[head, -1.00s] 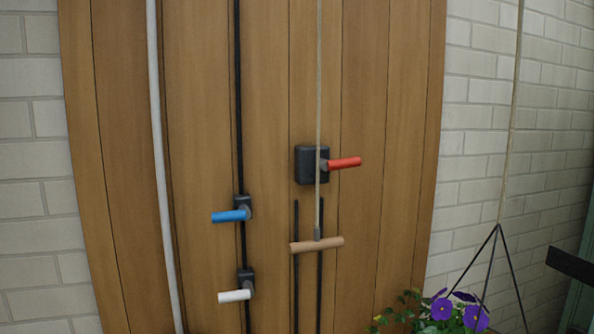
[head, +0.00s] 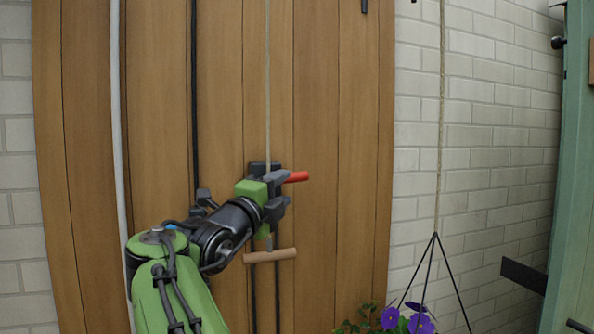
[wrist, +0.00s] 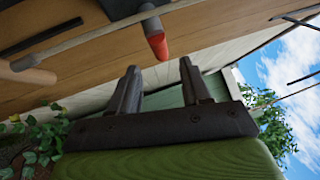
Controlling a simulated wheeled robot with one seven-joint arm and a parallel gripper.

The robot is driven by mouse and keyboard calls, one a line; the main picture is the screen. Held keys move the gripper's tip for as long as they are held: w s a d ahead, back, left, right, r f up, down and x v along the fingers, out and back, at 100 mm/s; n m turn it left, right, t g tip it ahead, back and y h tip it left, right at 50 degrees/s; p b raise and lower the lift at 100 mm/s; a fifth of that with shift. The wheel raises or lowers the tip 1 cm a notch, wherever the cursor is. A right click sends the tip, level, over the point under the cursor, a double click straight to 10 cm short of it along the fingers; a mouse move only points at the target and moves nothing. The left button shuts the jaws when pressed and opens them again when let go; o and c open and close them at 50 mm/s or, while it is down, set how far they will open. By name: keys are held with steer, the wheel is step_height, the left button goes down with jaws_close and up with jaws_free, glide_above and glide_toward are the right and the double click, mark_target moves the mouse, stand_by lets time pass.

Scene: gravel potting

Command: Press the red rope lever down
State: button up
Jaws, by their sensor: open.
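The red lever (head: 297,176) sticks out to the right from its dark mount on the wooden panel, roughly level in the head view. Its red end also shows in the wrist view (wrist: 157,42), beyond the fingertips. My gripper (head: 284,190) is in front of the mount, close to the lever's left part, and hides much of the mount. In the wrist view, my gripper (wrist: 160,75) is open with nothing between its two fingers. The red end appears ahead of the gap between them; I see no contact.
A wooden crossbar handle (head: 270,256) hangs below my gripper on the rope (head: 267,80). My arm mostly hides the blue lever (head: 171,226). A hanging planter with purple flowers (head: 420,323) is at the lower right, before the brick wall (head: 490,150).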

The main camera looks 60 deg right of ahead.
mark_target(294, 178)
steer(key=p+x, duration=0.3)
steer(key=x, duration=0.4)
steer(key=shift+d+r, duration=0.15)
steer(key=shift+r, duration=0.05)
steer(key=shift+d, duration=0.4)
steer(key=shift+f, duration=0.1)
steer(key=shift+a, duration=0.1)
jaws_close()
